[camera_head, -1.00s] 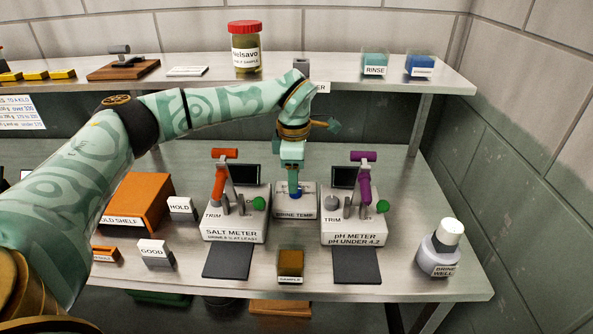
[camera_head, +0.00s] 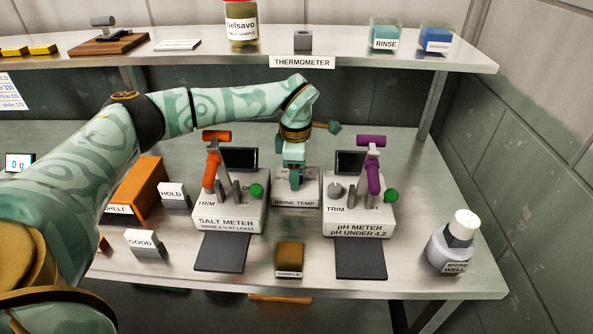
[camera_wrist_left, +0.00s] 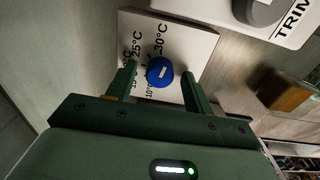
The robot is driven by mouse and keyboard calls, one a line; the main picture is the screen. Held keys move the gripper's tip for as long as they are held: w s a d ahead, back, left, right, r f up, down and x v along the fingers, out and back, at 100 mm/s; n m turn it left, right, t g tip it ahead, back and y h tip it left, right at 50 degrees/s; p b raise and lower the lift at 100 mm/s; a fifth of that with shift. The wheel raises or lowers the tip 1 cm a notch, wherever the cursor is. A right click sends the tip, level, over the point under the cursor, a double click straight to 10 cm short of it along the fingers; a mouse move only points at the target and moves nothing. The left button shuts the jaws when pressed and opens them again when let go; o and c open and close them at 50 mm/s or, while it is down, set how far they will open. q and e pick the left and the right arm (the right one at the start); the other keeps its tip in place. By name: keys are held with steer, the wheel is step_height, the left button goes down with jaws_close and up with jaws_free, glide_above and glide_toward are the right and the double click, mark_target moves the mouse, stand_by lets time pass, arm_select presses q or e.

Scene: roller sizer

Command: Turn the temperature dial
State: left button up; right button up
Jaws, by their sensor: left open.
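The temperature dial is a round blue knob (camera_wrist_left: 160,72) with a white mark, on a pale plate (camera_wrist_left: 190,45) printed with temperatures, 25°C and 30°C among them. In the head view this is the BRINE TEMP box (camera_head: 310,200) between the two meters; the knob is hidden there behind my gripper. My left gripper (camera_head: 294,186) points down at the box. In the left wrist view its open fingers (camera_wrist_left: 159,75) stand on either side of the knob, with gaps showing. Whether the fingertips reach down to knob height, I cannot tell. My right gripper is not in view.
The salt meter (camera_head: 230,218) with an orange lever stands left of the box, the pH meter (camera_head: 358,218) with a purple lever right. A sample block (camera_head: 289,258) lies in front. A brine well bottle (camera_head: 453,245) stands at the right. A shelf (camera_head: 370,62) runs behind.

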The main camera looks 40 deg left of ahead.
arm_select(q)
steer(key=c, duration=1)
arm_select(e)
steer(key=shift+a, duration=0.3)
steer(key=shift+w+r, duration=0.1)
